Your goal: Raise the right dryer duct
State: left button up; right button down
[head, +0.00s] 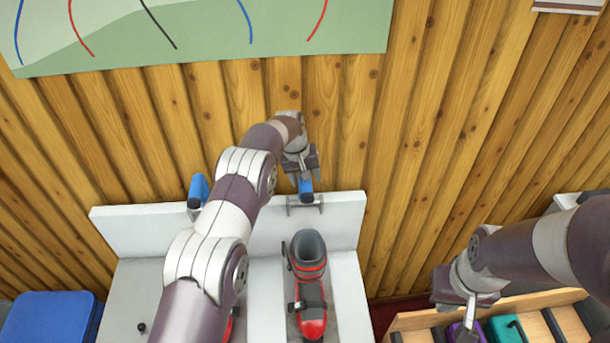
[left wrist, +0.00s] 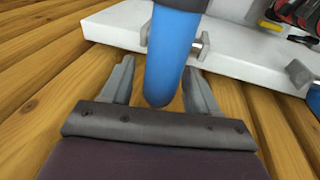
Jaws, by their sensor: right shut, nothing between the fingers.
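The right dryer duct (head: 306,188) is a blue tube in a grey bracket at the back panel, behind the grey and red ski boot. My left gripper (head: 304,173) is at its end. In the left wrist view the duct (left wrist: 172,55) lies between the two fingers of the left gripper (left wrist: 160,75); the fingers are apart, with a gap on the left side, and contact on the right side is unclear. The left dryer duct (head: 198,188) is also blue and partly hidden by my arm. My right gripper (head: 467,318) is shut and empty, low at the right.
A ski boot (head: 309,275) stands on the white dryer bench (head: 345,222); another is mostly hidden by my left arm. A wooden tray (head: 408,321) with coloured items lies under my right gripper. A blue box (head: 50,315) is at lower left. A plank wall stands close behind.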

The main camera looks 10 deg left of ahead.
pick_arm(q)
jog(key=p+v, duration=0.4)
jog(key=v, duration=0.8)
jog(key=shift+p, duration=0.35)
jog(key=shift+s, duration=0.1)
